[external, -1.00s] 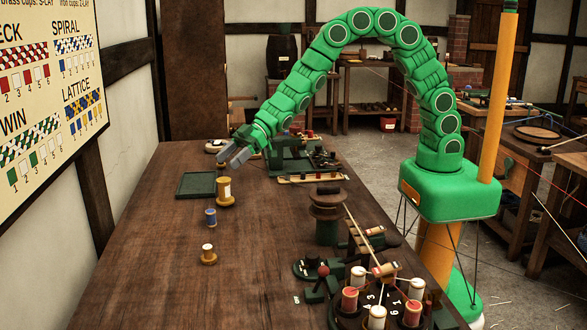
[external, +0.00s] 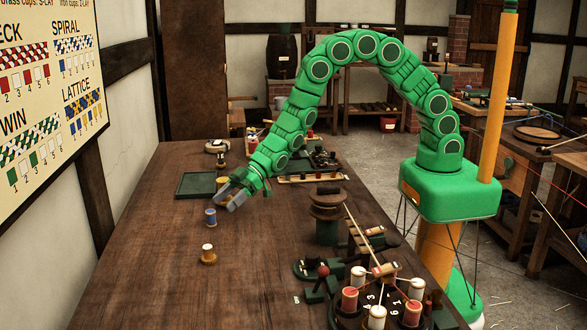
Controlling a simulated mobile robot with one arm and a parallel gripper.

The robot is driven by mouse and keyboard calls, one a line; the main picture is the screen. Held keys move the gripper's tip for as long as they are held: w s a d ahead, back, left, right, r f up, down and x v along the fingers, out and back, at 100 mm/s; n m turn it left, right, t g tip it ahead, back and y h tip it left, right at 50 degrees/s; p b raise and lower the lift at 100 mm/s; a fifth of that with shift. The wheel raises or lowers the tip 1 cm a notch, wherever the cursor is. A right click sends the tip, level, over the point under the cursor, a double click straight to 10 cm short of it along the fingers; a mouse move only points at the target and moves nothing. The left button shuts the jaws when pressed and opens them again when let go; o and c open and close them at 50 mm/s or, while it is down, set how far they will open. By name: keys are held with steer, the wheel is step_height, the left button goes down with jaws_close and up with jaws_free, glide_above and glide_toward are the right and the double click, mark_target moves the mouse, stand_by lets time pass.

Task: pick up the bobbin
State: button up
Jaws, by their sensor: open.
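Several bobbins stand on the long dark table. A blue bobbin (external: 210,217) stands upright just in front and to the left. A small white-topped bobbin (external: 207,250) on a brass base stands nearer the camera. The task does not say which bobbin is meant.
A dark green tray (external: 195,185) lies left of my gripper. A dark spool-shaped stand (external: 327,205) is to the right. A round rack (external: 383,303) with several red and white bobbins fills the near right. The table's near left is bare.

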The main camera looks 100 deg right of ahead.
mark_target(214, 210)
steer(key=shift+x, duration=2.65)
steer(key=shift+r, duration=0.2)
steer(key=c, duration=1.1)
step_height(214, 210, up, 4)
steer(key=shift+f, duration=0.2)
steer(key=s+d+r, duration=0.1)
steer(key=s+r, duration=0.2)
steer(key=s, duration=0.1)
steer(key=s+r, duration=0.3)
steer(key=s, duration=0.2)
steer(key=s+d+r, duration=0.1)
steer(key=s+r, duration=0.2)
steer(key=s, duration=0.1)
steer(key=shift+s+d+r, duration=0.2)
steer(key=shift+s+d, duration=0.15)
